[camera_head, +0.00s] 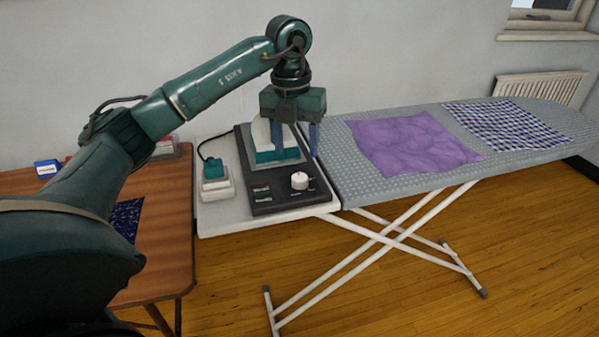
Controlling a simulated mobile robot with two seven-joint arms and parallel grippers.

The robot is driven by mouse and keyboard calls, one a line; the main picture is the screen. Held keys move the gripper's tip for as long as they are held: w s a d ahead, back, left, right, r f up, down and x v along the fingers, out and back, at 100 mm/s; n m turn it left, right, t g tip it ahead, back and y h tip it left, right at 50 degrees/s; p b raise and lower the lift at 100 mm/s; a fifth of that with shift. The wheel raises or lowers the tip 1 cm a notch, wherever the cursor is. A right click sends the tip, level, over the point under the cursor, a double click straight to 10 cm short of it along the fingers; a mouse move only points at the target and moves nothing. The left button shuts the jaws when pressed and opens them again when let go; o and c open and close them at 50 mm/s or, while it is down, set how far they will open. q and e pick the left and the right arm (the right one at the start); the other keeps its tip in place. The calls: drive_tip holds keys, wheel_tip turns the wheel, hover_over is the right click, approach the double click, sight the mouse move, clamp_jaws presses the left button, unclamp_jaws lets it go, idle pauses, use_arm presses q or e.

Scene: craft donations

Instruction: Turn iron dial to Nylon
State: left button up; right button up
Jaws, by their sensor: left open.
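The iron dial (299,181) is a round white knob on the dark base (274,202) of the iron station, at its front right. Small labels sit to the left of the knob; they are too small to read, and I cannot tell the dial's setting. The iron (276,156), teal and white, rests on the base behind the dial, partly hidden by my gripper. My left gripper (295,148) points down with its fingers apart, above and behind the dial, in front of the iron in the picture. It does not touch the dial. My right gripper is out of view.
A grey dotted ironing board (334,184) extends right, with a purple cloth (412,143) and a blue checked cloth (505,124). A teal and white item (216,184) stands left of the base. A wooden table (166,236) holds dark fabric and small boxes at left.

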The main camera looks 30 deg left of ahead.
sight(299, 178)
use_arm(q)
drive_tip(key=f, duration=0.7)
drive_tip(key=shift+w+d+f, duration=0.1)
drive_tip(key=shift+d+f, duration=0.15)
drive_tip(key=shift+c, duration=0.3)
drive_tip(key=c, duration=0.9)
